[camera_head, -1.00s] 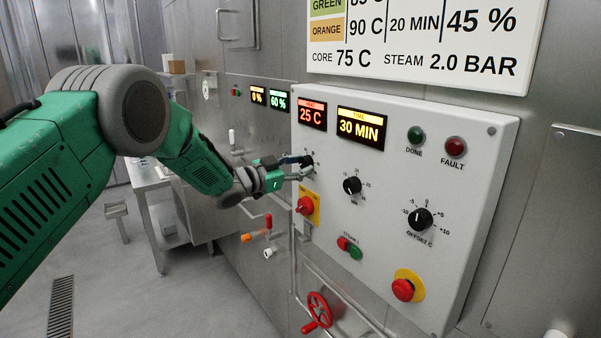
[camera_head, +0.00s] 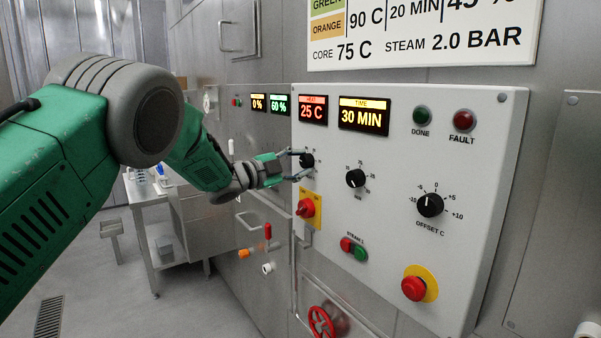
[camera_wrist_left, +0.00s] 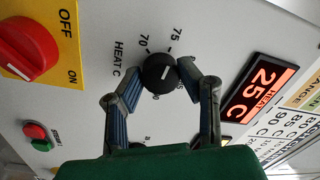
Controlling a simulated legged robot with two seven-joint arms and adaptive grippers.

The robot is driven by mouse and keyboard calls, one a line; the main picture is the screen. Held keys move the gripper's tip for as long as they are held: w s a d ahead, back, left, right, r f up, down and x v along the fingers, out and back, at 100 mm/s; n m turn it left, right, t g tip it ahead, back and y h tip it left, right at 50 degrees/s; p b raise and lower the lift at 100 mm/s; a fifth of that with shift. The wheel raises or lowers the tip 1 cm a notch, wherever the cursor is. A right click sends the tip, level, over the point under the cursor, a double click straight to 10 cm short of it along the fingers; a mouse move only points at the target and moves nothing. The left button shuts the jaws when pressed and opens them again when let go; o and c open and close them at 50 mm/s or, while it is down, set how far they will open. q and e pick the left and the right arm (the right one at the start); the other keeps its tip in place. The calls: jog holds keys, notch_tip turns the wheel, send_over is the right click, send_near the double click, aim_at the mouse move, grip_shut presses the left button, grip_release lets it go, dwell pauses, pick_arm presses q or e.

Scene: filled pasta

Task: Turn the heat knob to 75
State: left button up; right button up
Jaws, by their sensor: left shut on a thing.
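The heat knob (camera_head: 307,160) is a black round knob on the white control panel, below the red heat display (camera_head: 312,110), which reads 25 C. My left gripper (camera_head: 301,164) is at the knob, one finger on each side. In the left wrist view its fingers (camera_wrist_left: 160,80) close on the knob's sides. My right gripper is not seen.
A red switch on a yellow plate (camera_head: 306,208) sits just below the heat knob. The time knob (camera_head: 355,178) and offset knob (camera_head: 430,205) are to the right. A red emergency button (camera_head: 414,287) and red valve wheel (camera_head: 321,321) are lower down.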

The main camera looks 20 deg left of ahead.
pick_arm(q)
jog(key=shift+f+m, duration=0.15)
jog(key=shift+m, duration=0.15)
jog(key=o, duration=1.1)
jog(key=shift+o, duration=0.2)
jog(key=shift+s, duration=0.1)
jog(key=v, duration=1.2)
jog(key=shift+f, duration=0.15)
